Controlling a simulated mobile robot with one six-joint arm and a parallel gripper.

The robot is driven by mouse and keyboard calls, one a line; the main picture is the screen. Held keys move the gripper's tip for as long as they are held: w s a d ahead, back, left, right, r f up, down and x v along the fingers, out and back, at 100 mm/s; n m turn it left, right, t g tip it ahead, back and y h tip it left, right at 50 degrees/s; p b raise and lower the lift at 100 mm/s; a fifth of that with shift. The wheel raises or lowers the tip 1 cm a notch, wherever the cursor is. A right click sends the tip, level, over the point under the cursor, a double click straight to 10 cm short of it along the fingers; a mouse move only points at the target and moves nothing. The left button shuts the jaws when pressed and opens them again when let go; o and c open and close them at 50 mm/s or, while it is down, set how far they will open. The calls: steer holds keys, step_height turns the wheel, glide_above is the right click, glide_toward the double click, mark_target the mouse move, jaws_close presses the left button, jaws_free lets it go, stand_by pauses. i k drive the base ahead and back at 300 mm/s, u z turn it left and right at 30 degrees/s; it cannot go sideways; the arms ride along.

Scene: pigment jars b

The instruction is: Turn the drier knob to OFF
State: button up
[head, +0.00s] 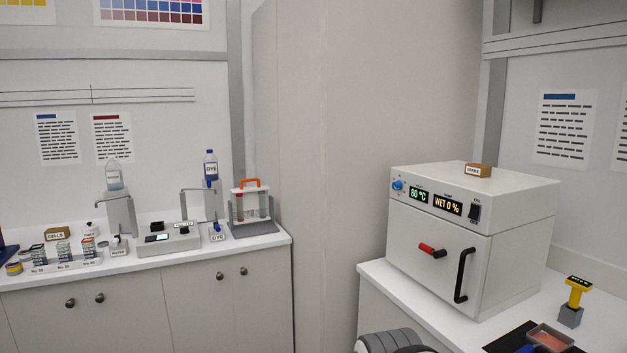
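The drier (440,275) is a white box on the right-hand counter, with its door shut. A small blue round knob (397,185) sits at the upper left of its front panel. Its pointer setting and marks are too small to read. To its right, a lit green display (418,195) shows a temperature in °C, and an amber display (448,205) reads "WET 0 %". A dark rocker switch (474,211) is at the panel's right. My gripper is not in view; a grey and white part at the bottom edge appears to be my arm.
The drier door has a black handle (462,275) and a red-tipped lever (430,249) sticking out. A labelled brown block (478,170) lies on top. A yellow tool in a grey stand (574,299) and a tray (550,338) are at right. The left counter (265,240) holds bottles and jars.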

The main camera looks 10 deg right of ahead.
mark_target(397, 185)
steer(key=u, duration=0.25)
steer(key=i, duration=1.75)
steer(key=z, duration=0.45)
steer(key=k, duration=0.7)
steer(key=z, duration=0.25)
steer(key=i, duration=0.75)
steer(key=u, duration=0.15)
